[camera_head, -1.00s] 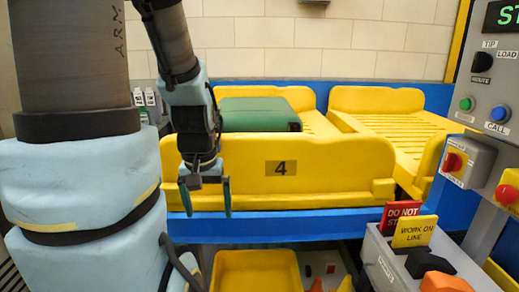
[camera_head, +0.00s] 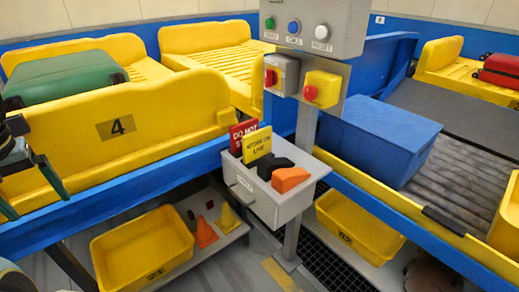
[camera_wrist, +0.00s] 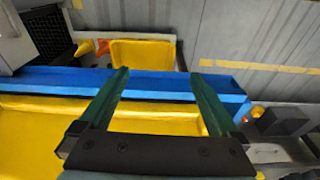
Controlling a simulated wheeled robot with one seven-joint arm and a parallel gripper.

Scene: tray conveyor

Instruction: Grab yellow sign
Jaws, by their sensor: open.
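The yellow sign (camera_head: 257,147) stands upright in a grey box (camera_head: 268,203), in front of a red sign (camera_head: 241,132) whose visible lettering reads "DO NOT". The yellow sign carries dark lettering. My gripper (camera_head: 37,203) is at the left edge of the head view, beside the yellow tray marked 4 (camera_head: 160,140), well left of the signs. Its two green fingers are apart with nothing between them. The wrist view shows the open fingers (camera_wrist: 159,74) above the blue conveyor edge (camera_wrist: 155,85). The yellow sign is not visible in the wrist view.
A blue bin (camera_head: 375,140) stands on the right conveyor. Yellow bins (camera_head: 140,247) and cones (camera_head: 205,232) sit below.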

